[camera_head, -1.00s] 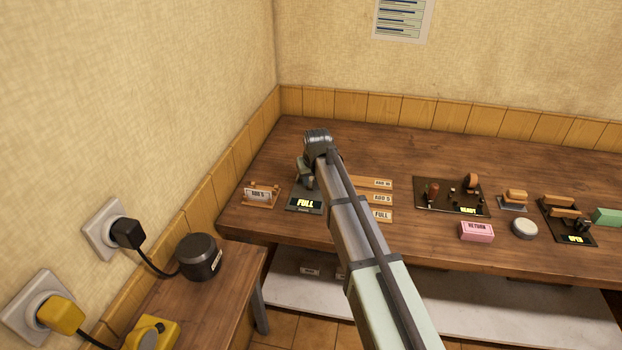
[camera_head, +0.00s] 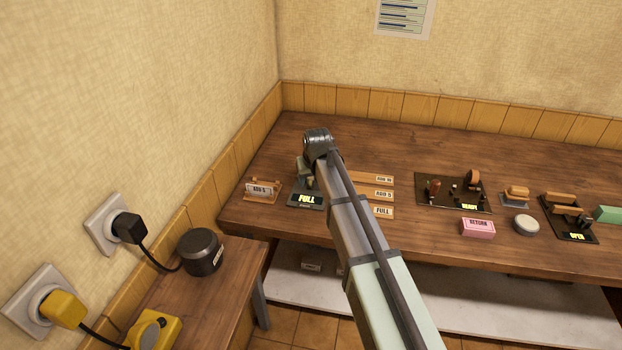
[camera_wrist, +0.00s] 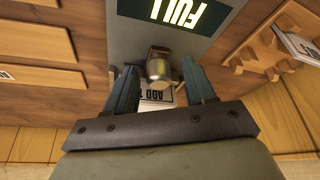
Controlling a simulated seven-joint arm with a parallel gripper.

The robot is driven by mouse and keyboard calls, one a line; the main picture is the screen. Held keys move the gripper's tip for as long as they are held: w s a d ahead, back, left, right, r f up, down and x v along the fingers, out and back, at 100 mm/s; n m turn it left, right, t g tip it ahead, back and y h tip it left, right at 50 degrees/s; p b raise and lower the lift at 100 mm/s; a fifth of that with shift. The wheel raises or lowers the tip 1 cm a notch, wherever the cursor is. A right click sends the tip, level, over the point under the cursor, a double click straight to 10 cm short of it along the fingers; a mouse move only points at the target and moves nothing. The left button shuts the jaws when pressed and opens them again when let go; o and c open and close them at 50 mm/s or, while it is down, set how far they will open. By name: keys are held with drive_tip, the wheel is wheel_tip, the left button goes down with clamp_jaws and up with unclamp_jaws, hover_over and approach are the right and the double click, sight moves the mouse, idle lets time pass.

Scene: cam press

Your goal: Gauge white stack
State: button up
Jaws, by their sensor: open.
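My gripper (camera_wrist: 159,67) is open in the wrist view, its two fingers apart on either side of a short metal post (camera_wrist: 160,66). A white card or stack (camera_wrist: 158,98) with "ADD" printed on it lies just behind the post, partly hidden by the gripper. The grey gauge (camera_head: 305,199) has a lit display reading "FULL", which also shows in the wrist view (camera_wrist: 180,12). In the head view my arm's end hangs over the gauge and hides part of it. I cannot tell whether the fingers touch anything.
A wooden rack (camera_head: 262,197) holding a white "ADD 5" piece stands left of the gauge. Labelled wooden strips (camera_head: 370,194) lie to its right. Farther right are a black "READY" device (camera_head: 450,192), a pink "RETURN" block (camera_head: 478,227) and an "OPEN" device (camera_head: 568,222).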

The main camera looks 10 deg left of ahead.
drive_tip(key=v, duration=1.3)
drive_tip(key=shift+s+r, duration=0.2)
drive_tip(key=shift+r, duration=0.15)
drive_tip(key=shift+d, duration=0.1)
